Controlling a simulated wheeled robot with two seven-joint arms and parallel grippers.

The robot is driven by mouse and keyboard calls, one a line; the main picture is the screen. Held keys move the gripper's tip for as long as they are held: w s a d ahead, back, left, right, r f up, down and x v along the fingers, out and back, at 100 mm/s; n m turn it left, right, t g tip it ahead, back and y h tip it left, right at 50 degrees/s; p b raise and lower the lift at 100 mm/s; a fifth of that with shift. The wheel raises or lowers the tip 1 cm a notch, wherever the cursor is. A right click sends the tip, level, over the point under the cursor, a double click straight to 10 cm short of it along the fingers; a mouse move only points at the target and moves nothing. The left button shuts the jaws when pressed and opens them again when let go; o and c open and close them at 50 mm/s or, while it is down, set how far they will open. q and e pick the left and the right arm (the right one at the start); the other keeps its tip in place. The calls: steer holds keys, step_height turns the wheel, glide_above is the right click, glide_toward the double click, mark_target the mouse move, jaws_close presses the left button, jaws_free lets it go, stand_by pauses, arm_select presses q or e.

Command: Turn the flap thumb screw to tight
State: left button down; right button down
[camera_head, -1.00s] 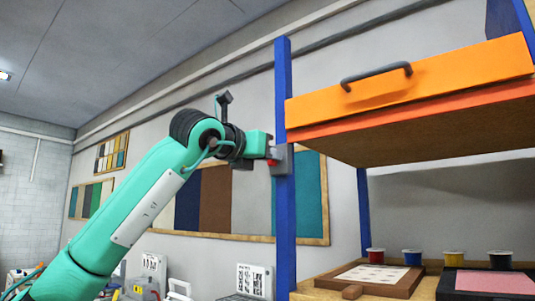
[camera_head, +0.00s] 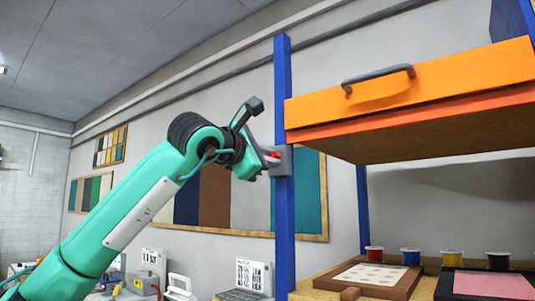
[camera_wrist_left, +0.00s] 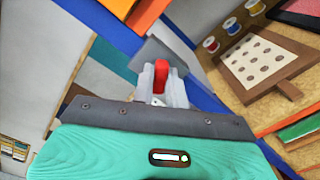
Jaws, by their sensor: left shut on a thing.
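The red thumb screw (camera_wrist_left: 161,74) sits between the fingers of my left gripper (camera_wrist_left: 162,88) in the left wrist view. In the head view my left gripper (camera_head: 271,159) is shut on the screw, at the grey plate (camera_head: 285,163) on the blue post (camera_head: 283,220). Only a bit of red shows there; the fingers hide the rest. The gripper is rolled to a tilt. An orange flap (camera_head: 440,76) with a dark bar handle (camera_head: 378,76) is to the right of the post, higher up. My right gripper is in neither view.
Below the flap, a wooden shelf holds a dotted board (camera_head: 372,276), a pink panel (camera_head: 495,286) and several thread spools (camera_head: 411,257). Colour sample panels (camera_head: 230,200) hang on the wall behind. Left of the post, around my left arm, there is open air.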

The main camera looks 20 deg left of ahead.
arm_select(q)
steer(key=m+p, duration=0.1)
steer(key=m, duration=0.5)
steer(key=shift+f+p, duration=0.15)
steer(key=shift+p, duration=0.15)
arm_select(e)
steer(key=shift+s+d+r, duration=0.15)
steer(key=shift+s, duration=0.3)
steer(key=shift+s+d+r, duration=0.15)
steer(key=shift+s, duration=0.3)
arm_select(q)
steer(key=shift+d, duration=0.1)
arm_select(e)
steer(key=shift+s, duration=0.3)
arm_select(q)
steer(key=c, duration=1.4)
jaws_free()
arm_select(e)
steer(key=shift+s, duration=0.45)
